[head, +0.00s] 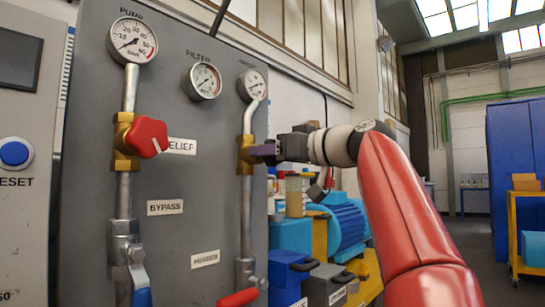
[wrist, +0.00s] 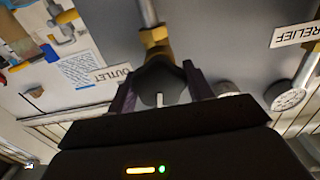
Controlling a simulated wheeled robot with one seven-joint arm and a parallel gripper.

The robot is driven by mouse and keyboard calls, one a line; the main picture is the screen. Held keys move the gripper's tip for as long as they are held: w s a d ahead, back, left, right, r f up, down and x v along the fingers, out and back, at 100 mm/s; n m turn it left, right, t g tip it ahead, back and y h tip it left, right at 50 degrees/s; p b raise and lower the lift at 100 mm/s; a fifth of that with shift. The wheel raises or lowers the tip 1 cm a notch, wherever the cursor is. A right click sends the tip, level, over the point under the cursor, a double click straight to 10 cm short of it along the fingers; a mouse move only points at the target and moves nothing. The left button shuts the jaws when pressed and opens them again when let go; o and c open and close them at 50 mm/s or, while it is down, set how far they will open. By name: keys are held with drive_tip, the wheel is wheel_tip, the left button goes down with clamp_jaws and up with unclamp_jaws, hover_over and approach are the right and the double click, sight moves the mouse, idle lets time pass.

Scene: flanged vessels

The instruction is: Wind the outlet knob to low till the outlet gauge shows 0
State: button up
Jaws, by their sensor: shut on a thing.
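The outlet knob (wrist: 160,82) is dark with a white pointer mark and sits on a brass valve body (wrist: 154,38). My gripper (wrist: 161,92) is shut on it, one finger on each side, in the wrist view. The OUTLET label (wrist: 113,73) is beside it, upside down there. In the head view my gripper (head: 265,151) reaches in from the right to the brass valve body (head: 246,150) on the right pipe; the knob is mostly hidden. The outlet gauge (head: 252,86) is above on the same pipe; its needle is too small to read surely.
A red relief knob (head: 147,137) sits on the left pipe under the pump gauge (head: 132,40). The filter gauge (head: 203,82) is between the pipes. A blue lever (head: 140,285) and a red lever (head: 238,298) are low on the pipes. A blue motor (head: 345,225) stands behind my arm.

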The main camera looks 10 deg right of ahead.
drive_tip(key=shift+f+n, duration=0.2)
drive_tip(key=shift+n, duration=1)
drive_tip(key=o, duration=1)
drive_tip(key=shift+r, duration=0.1)
drive_tip(key=b+v, duration=0.2)
drive_tip(key=v, duration=0.5)
drive_tip(key=shift+s+d, duration=0.25)
drive_tip(key=shift+s, duration=0.05)
